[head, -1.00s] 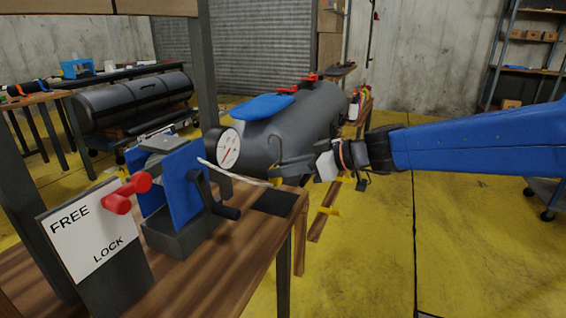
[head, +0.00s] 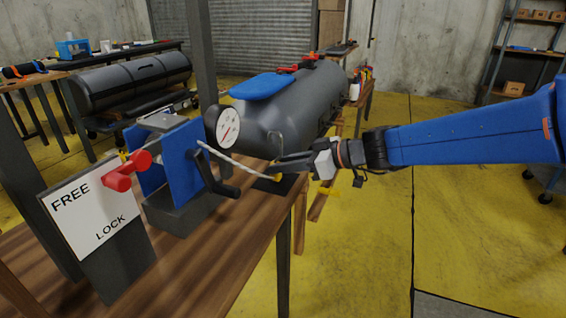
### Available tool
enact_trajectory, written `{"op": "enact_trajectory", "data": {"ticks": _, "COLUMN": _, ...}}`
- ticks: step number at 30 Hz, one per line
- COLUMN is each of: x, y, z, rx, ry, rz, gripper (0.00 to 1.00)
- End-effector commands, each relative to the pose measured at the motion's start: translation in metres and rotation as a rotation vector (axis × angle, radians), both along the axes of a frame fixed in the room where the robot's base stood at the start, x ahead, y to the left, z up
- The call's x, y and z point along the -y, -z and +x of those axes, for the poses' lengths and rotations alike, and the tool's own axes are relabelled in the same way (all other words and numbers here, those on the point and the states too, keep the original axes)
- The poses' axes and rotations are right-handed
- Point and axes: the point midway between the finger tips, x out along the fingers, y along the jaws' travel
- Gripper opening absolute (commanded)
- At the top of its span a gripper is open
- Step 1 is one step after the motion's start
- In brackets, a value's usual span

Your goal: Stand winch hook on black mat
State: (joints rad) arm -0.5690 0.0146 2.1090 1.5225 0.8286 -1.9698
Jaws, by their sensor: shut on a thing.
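The winch hook (head: 277,177) shows as a small yellow and metal piece at the end of a pale cable (head: 235,162), in the head view. My gripper (head: 283,168) is shut on the winch hook and hides most of it. The black mat (head: 267,186) lies on the wooden bench near its right edge and is partly covered by the gripper and hook. The hook is over the mat; I cannot tell whether it touches it. The cable runs from the blue winch (head: 178,160) to the hook.
The winch crank (head: 215,178) sticks out just left of the mat. A FREE/LOCK panel with a red lever (head: 126,170) stands at the bench's left. Yellow floor right of the bench is open.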

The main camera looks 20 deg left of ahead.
Motion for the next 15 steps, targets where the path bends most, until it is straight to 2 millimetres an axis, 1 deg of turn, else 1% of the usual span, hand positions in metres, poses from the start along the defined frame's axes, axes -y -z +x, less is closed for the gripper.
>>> {"op": "enact_trajectory", "data": {"ticks": 6, "x": -0.0001, "y": 0.0001, "z": 0.0000, "rx": 0.000, "ry": 0.000, "rz": 0.000, "gripper": 0.00}}
{"op": "enact_trajectory", "data": {"ticks": 7, "x": -0.0001, "y": 0.0001, "z": 0.0000, "rx": 0.000, "ry": 0.000, "rz": 0.000, "gripper": 0.22}}
{"op": "enact_trajectory", "data": {"ticks": 8, "x": -0.0001, "y": 0.0001, "z": 0.0000, "rx": 0.000, "ry": 0.000, "rz": 0.000, "gripper": 0.29}}
{"op": "enact_trajectory", "data": {"ticks": 9, "x": -0.0001, "y": 0.0001, "z": 0.0000, "rx": 0.000, "ry": 0.000, "rz": 0.000, "gripper": 0.39}}
{"op": "enact_trajectory", "data": {"ticks": 10, "x": -0.0001, "y": 0.0001, "z": 0.0000, "rx": 0.000, "ry": 0.000, "rz": 0.000, "gripper": 0.42}}
{"op": "enact_trajectory", "data": {"ticks": 15, "x": 0.0001, "y": 0.0002, "z": 0.0000, "rx": 0.000, "ry": 0.000, "rz": 0.000, "gripper": 0.42}}
